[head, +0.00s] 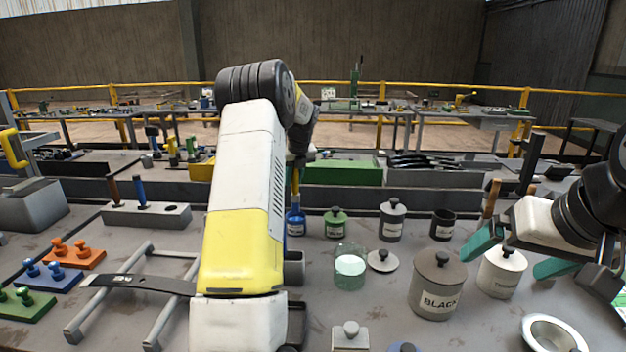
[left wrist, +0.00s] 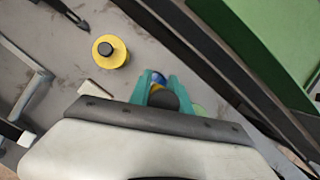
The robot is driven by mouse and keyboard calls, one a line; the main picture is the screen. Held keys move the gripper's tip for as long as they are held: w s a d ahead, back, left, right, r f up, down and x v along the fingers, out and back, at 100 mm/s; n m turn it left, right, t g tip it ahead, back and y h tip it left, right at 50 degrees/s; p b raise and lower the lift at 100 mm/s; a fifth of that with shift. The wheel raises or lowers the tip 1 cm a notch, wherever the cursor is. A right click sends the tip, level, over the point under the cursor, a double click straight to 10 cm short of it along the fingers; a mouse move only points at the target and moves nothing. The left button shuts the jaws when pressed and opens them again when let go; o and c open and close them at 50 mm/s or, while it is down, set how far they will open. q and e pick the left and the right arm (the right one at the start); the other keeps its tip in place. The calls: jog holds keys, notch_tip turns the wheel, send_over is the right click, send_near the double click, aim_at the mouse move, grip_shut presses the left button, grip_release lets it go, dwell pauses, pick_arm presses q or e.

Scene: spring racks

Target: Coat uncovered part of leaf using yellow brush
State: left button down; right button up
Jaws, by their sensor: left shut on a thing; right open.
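The leaf (head: 145,284) is a long dark strip lying across a grey rack (head: 110,292) at the left; its right end is hidden behind my left arm. The yellow brush (head: 295,182) stands upright, its lower end at a blue jar (head: 296,222). My left gripper (head: 298,160) is at the top of the brush, mostly hidden by my arm. In the left wrist view its teal fingers (left wrist: 163,92) are shut around the handle, with the blue jar (left wrist: 158,77) just beyond. My right gripper (head: 520,254) is open and empty, above the white thinner jar (head: 500,275).
A green jar (head: 336,223), a grey jar (head: 392,220), a large BLACK jar (head: 436,285) and a glass cup (head: 350,270) stand on the right. A yellow jar (left wrist: 110,52) shows in the left wrist view. Coloured peg blocks (head: 52,276) lie at far left.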

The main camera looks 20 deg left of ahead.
pick_arm(q)
jog(key=shift+r, duration=0.15)
jog(key=shift+r, duration=1.9)
